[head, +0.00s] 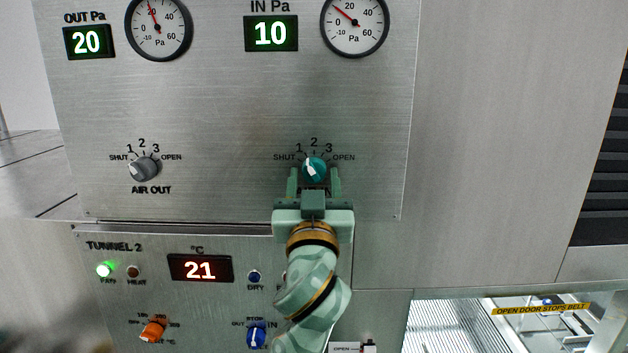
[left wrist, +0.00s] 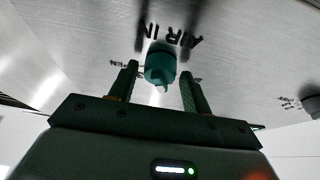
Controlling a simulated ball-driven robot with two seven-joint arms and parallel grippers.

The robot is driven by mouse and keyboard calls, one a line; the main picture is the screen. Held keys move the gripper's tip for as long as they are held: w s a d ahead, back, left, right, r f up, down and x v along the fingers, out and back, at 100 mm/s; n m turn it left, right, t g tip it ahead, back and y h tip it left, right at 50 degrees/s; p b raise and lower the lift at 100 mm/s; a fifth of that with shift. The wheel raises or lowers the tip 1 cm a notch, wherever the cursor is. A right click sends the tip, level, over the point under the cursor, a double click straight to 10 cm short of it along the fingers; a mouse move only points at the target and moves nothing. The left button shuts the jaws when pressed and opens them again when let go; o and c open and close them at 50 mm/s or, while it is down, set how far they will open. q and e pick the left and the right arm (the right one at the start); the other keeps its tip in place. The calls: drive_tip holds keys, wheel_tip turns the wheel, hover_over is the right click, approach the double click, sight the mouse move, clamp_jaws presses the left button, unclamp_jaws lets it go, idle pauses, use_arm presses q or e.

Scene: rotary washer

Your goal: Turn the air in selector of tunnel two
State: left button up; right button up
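The teal air in selector (head: 316,169) is a round knob on the steel panel, with marks SHUT, 1, 2, 3 and OPEN around it. Its white pointer leans up and left, toward mark 1. My left gripper (head: 314,179) is at the knob from below, one finger on each side. In the left wrist view the knob (left wrist: 160,67) sits between the fingertips (left wrist: 159,72), with a visible gap on both sides, so the gripper is open around it. The gripper hides the selector's name in the head view; "AIR IN" reads upside down in the wrist view. My right gripper is out of view.
The grey air out selector (head: 144,169) is to the left on the same panel. Above are the OUT display (head: 88,41) reading 20, the IN display (head: 271,33) reading 10, and two gauges. The tunnel 2 panel below has an orange knob (head: 153,331) and a blue switch (head: 256,335).

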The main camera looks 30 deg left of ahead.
use_arm(q)
drive_tip(key=c, duration=0.6)
drive_tip(key=shift+a+r+m+h+p, duration=0.1)
drive_tip(key=shift+m+h+p, duration=0.3)
drive_tip(key=shift+m+p, duration=0.4)
drive_tip(key=m+t+h+p, duration=0.1)
drive_tip(key=m+p, duration=0.1)
drive_tip(key=m, duration=0.1)
drive_tip(key=shift+a+r, duration=0.1)
drive_tip(key=m+h+p, duration=0.1)
drive_tip(key=m, duration=0.2)
drive_tip(key=shift+s+h, duration=0.1)
drive_tip(key=shift+h, duration=0.2)
drive_tip(key=m+h, duration=0.1)
drive_tip(key=m, duration=0.2)
drive_tip(key=shift+a+m+h+p, duration=0.15)
drive_tip(key=shift+m+h+p, duration=0.15)
drive_tip(key=shift+h, duration=0.1)
drive_tip(key=shift+s+a+r+m+h, duration=0.1)
drive_tip(key=shift+m+h, duration=1)
drive_tip(key=shift+m, duration=1.3)
drive_tip(key=shift+g, duration=0.3)
